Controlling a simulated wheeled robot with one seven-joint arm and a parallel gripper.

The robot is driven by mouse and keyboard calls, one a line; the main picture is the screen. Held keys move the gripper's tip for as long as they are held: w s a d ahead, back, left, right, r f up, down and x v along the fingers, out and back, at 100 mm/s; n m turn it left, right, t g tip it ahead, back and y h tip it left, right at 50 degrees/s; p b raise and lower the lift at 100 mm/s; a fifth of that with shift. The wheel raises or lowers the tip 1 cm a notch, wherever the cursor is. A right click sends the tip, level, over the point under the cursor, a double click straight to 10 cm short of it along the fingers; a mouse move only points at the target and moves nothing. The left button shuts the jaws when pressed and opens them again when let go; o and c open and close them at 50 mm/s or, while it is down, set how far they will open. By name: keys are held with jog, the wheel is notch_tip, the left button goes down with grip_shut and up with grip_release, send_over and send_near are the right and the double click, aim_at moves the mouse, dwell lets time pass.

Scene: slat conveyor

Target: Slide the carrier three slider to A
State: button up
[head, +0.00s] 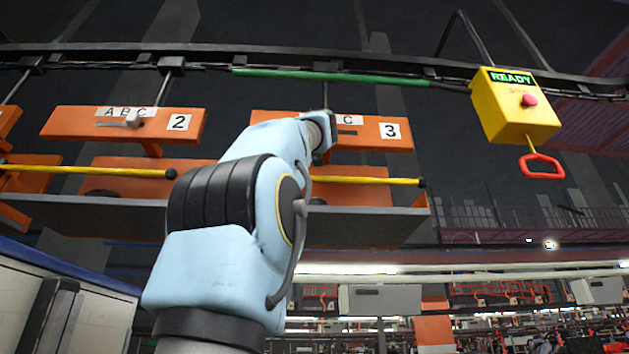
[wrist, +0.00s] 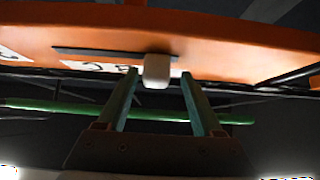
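Carrier three (head: 370,138) is an orange panel with a white 3 plate, an ABC label and a dark slot. In the head view my arm hides its left part; only C and the slot's right end show, with no knob there. In the wrist view the panel (wrist: 230,40) appears upside down, with C and B readable. The slider's pale knob (wrist: 157,71) is near the right end of the slot (wrist: 90,54), beyond B; A cannot be read. My gripper (wrist: 159,78) is open, its two green fingers on either side of the knob, with visible gaps.
Carrier two (head: 75,122) hangs to the left with its own slider knob (head: 132,121). Yellow bars (head: 370,181) and a grey shelf (head: 370,225) lie below the carriers. A yellow box (head: 510,115) reading READY, with a red handle (head: 541,167), hangs at right.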

jog(key=b+v, duration=0.9)
jog(key=v, duration=0.1)
jog(key=shift+s+f+b, duration=0.25)
jog(key=shift+s+b, duration=0.05)
jog(key=shift+d, duration=0.1)
dwell(0.3)
